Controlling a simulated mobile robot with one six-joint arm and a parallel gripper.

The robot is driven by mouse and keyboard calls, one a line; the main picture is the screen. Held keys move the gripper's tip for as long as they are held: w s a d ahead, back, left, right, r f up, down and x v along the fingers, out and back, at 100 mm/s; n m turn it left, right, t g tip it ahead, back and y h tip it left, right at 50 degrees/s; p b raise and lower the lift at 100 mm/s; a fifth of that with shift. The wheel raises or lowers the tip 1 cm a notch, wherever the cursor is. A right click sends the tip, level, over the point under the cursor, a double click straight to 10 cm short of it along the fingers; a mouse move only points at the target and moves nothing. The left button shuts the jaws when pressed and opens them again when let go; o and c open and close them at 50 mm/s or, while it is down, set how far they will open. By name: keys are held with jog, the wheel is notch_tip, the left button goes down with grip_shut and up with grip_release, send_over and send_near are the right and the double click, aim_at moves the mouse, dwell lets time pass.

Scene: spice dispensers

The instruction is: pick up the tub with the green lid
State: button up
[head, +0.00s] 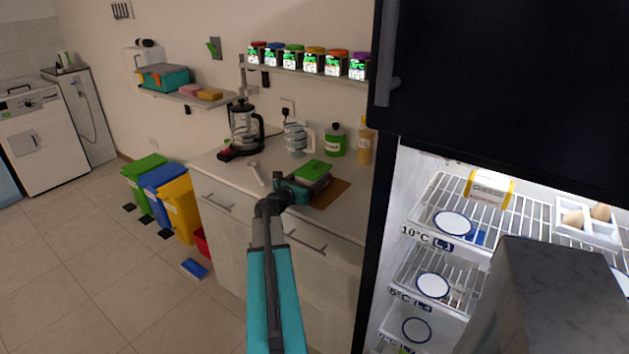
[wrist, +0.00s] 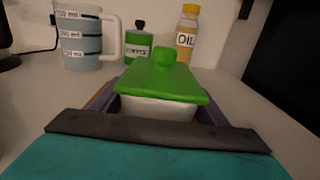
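The tub with the green lid (head: 314,170) is on the counter, close to my gripper in the head view. In the wrist view the green lid (wrist: 162,82) has a raised knob, and a strip of white tub body (wrist: 158,107) shows below it. Dark purple edges (wrist: 221,118) show on both sides of the white body; I cannot tell whether they belong to a second container. My gripper (head: 289,188) is teal with a dark edge and lies just in front of the tub. That edge hides the tub's bottom, and contact is unclear. The jaw opening is hidden.
A brown board (head: 331,195) lies beside the tub. A coffee bottle (head: 335,140), an oil bottle (head: 364,143), a measuring jug (head: 295,139) and a coffee maker (head: 243,128) stand behind. The open fridge (head: 410,180) bounds the counter on the right.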

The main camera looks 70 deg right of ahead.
jog(key=c, duration=0.8)
jog(key=shift+r, duration=0.2)
jog(key=shift+r, duration=1.2)
jog(key=s+a, duration=0.1)
jog(key=a, duration=0.2)
jog(key=s+a+r+b, duration=0.1)
jog(key=a, duration=0.6)
jog(key=shift+s+r+b, duration=0.35)
jog(key=shift+s, duration=0.05)
jog(key=shift+s+a+r, duration=0.1)
jog(key=shift+a+r, duration=0.05)
jog(key=shift+a, duration=0.2)
jog(key=a+p, duration=0.1)
jog(key=p, duration=0.5)
jog(key=shift+s+a+r, duration=0.1)
jog(key=shift+a+r, duration=0.1)
jog(key=shift+a, duration=0.15)
jog(key=a+p, duration=0.1)
jog(key=p, duration=0.5)
jog(key=a+p, duration=0.1)
jog(key=p, duration=0.4)
jog(key=shift+s+r+p, duration=0.1)
jog(key=shift+s+p, duration=0.25)
